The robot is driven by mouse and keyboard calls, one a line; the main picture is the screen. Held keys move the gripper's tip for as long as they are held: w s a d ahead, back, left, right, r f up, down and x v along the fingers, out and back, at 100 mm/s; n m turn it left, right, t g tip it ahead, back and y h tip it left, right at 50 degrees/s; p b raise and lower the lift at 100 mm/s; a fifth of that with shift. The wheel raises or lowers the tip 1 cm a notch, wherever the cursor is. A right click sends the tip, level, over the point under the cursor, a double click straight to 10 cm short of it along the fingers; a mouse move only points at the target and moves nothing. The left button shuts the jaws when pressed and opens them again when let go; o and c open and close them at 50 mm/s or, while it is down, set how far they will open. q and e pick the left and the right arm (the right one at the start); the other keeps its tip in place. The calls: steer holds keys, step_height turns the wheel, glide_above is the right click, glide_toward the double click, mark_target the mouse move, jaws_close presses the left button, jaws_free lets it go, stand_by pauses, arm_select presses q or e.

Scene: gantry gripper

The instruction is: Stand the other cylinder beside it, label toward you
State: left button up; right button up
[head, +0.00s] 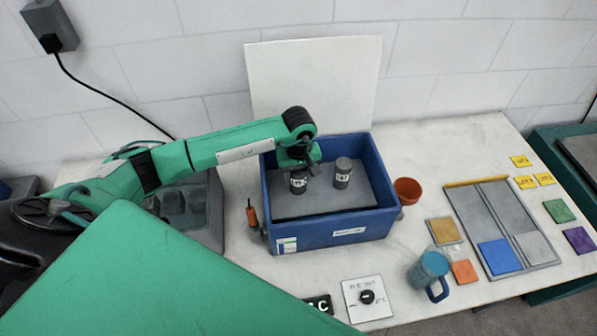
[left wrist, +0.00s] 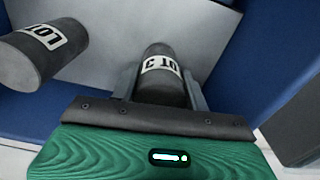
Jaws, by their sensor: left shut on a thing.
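A dark grey cylinder (head: 343,172) with a white label stands upright in a blue bin (head: 332,234), its label toward the head camera. It also shows at the left of the left wrist view (left wrist: 38,55). My left gripper (head: 299,166) is shut on a second dark grey cylinder (head: 298,184), to the left of the first and apart from it. In the left wrist view, this held cylinder (left wrist: 161,88) sits between the two fingers, with its white label showing. It looks upright; I cannot tell whether its base touches the bin floor. My right gripper is not in view.
The bin's walls surround both cylinders. An orange-handled tool (head: 252,214) is at its left and an orange cup (head: 407,190) at its right. A blue mug (head: 428,271), coloured tiles and a grey tray (head: 503,225) lie further right. A white board (head: 315,88) stands behind.

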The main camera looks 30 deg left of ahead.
arm_select(q)
steer(key=o, duration=0.9)
steer(key=shift+f+b, duration=0.15)
steer(key=shift+b, duration=0.15)
steer(key=shift+c, duration=0.2)
steer(key=o, duration=0.4)
steer(key=shift+o, duration=0.2)
steer(key=shift+r+p, duration=0.3)
steer(key=shift+p, duration=0.05)
step_height(320, 180, up, 11)
steer(key=b, duration=0.4)
steer(key=shift+b, duration=0.4)
steer(key=shift+r, duration=0.4)
